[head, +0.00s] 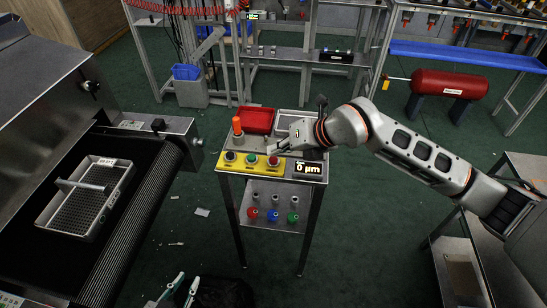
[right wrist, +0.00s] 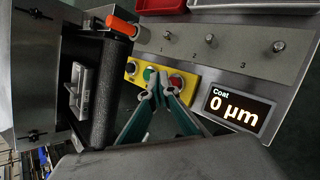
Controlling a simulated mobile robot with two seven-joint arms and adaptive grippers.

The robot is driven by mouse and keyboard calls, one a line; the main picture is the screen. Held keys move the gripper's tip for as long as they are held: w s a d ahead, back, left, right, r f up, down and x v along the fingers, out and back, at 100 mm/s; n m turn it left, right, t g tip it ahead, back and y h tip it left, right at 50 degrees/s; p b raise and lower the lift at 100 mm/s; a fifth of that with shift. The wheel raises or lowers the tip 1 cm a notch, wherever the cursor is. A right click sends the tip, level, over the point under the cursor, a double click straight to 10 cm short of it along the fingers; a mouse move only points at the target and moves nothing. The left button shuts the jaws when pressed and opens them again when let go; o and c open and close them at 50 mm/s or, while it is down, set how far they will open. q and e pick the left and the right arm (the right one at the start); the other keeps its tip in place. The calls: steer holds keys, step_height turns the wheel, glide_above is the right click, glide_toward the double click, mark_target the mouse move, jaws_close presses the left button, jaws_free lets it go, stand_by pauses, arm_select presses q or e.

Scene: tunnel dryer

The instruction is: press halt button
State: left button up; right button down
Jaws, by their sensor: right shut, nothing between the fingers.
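A yellow button panel (head: 262,164) lies on the front of a small metal stand, with a black button (head: 230,156), a green button (head: 251,160) and a red button (head: 273,161) in a row. Which one is the halt button is not labelled legibly. My right gripper (head: 272,150) is shut and empty at the panel, near the green and red buttons. In the right wrist view its fingertips (right wrist: 159,80) overlap the panel between the green (right wrist: 149,74) and red (right wrist: 176,82) buttons; I cannot tell contact. My left gripper (head: 182,284) is low at the bottom edge, fingers apart.
A display (head: 308,169) reading 0 µm sits right of the buttons. An orange-topped post (head: 237,128) and a red tray (head: 259,120) stand behind them. At left, a conveyor (head: 150,195) carries a mesh tray (head: 108,192). The floor before the stand is mostly clear.

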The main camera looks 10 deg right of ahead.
mark_target(276, 160)
steer(key=shift+r+p, duration=1.85)
steer(key=shift+r, duration=0.65)
